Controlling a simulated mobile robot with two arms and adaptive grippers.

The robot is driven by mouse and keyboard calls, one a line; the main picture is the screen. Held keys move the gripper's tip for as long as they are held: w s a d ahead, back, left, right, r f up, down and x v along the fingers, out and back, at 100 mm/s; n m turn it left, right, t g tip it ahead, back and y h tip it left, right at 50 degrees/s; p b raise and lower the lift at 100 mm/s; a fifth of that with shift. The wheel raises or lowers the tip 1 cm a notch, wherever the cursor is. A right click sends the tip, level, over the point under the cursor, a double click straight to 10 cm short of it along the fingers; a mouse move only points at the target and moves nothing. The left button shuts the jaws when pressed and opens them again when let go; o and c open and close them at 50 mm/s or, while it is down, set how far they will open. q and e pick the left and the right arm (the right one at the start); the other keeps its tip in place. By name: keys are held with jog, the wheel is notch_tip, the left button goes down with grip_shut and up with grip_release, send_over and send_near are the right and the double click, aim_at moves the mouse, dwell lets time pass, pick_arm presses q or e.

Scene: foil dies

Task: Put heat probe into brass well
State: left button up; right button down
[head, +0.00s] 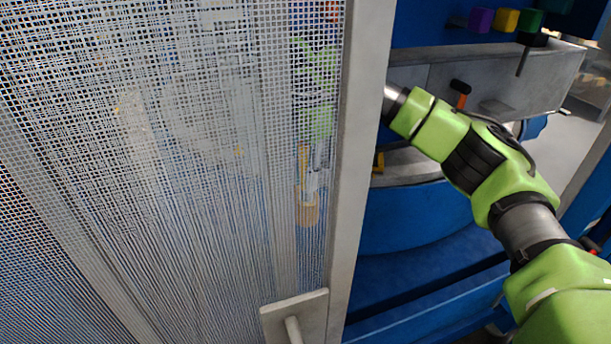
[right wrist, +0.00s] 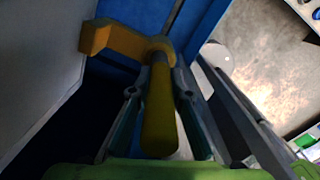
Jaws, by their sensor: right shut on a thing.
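The heat probe appears to be the yellow-handled tool (right wrist: 160,115) with a dark rod, seen in the right wrist view. My right gripper (right wrist: 159,82) is shut on its yellow handle, with a finger on each side. I cannot make out the brass well for certain. My left gripper is not in view.
The framed mesh panel (head: 352,150) with a grey handle (head: 293,315) covers the left half of the head view, and my right arm reaches behind it. A blue machine body (head: 415,215) stands beyond. Coloured blocks (head: 505,20) sit at upper right.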

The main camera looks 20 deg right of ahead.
jog(key=shift+w+d+f, duration=0.1)
jog(key=shift+w+f, duration=0.15)
jog(key=shift+f, duration=0.35)
jog(key=shift+w+d+f, duration=0.1)
jog(key=shift+w+f, duration=0.1)
jog(key=shift+f, duration=0.35)
jog(key=shift+s+r, duration=0.1)
jog(key=c, duration=1.9)
grip_release()
jog(key=shift+s+a+r, duration=0.1)
jog(key=shift+s, duration=0.15)
jog(key=shift+w, duration=0.25)
notch_tip(320, 180, up, 6)
jog(key=shift+r+b, duration=0.15)
jog(key=shift+b, duration=0.9)
notch_tip(320, 180, up, 6)
jog(key=shift+s+f, duration=0.1)
